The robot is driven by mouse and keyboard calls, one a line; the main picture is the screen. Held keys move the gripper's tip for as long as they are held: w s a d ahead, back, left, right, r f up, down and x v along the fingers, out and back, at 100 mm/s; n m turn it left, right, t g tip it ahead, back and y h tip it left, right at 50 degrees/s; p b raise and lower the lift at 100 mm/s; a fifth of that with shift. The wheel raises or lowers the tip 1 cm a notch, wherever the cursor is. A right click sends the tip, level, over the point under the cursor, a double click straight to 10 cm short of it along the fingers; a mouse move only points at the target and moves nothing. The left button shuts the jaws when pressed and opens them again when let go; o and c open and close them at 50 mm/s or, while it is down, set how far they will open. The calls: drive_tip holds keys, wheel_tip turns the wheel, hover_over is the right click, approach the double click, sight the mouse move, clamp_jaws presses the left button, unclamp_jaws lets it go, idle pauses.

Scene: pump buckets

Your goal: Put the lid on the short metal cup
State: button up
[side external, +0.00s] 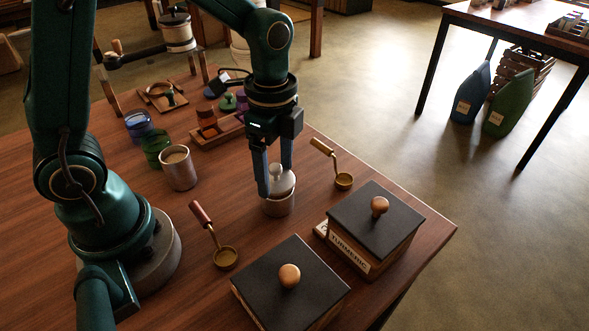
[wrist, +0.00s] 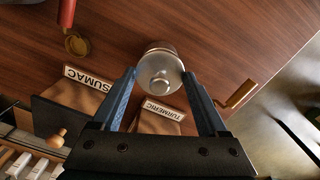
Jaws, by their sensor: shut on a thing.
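The short metal cup (side external: 277,207) stands upright on the wooden table below my gripper. The silvery lid (side external: 281,182), with a small knob on top, is at the cup's mouth, between my fingers. My gripper (side external: 275,180) points down, its two blue fingers shut on the lid from either side. In the wrist view the round lid (wrist: 160,70) lies between the fingertips (wrist: 160,74) and covers most of the cup. I cannot tell whether the lid is fully seated on the rim or slightly above it.
Brass scoops lie on both sides (side external: 225,257) (side external: 343,180). Dark-lidded boxes, one labelled turmeric (side external: 392,213) and one sumac (wrist: 88,82), stand at the front.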

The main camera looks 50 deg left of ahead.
drive_tip(key=shift+f, duration=0.7)
idle(1.6)
drive_tip(key=o, duration=1.2)
drive_tip(key=shift+r, duration=3.05)
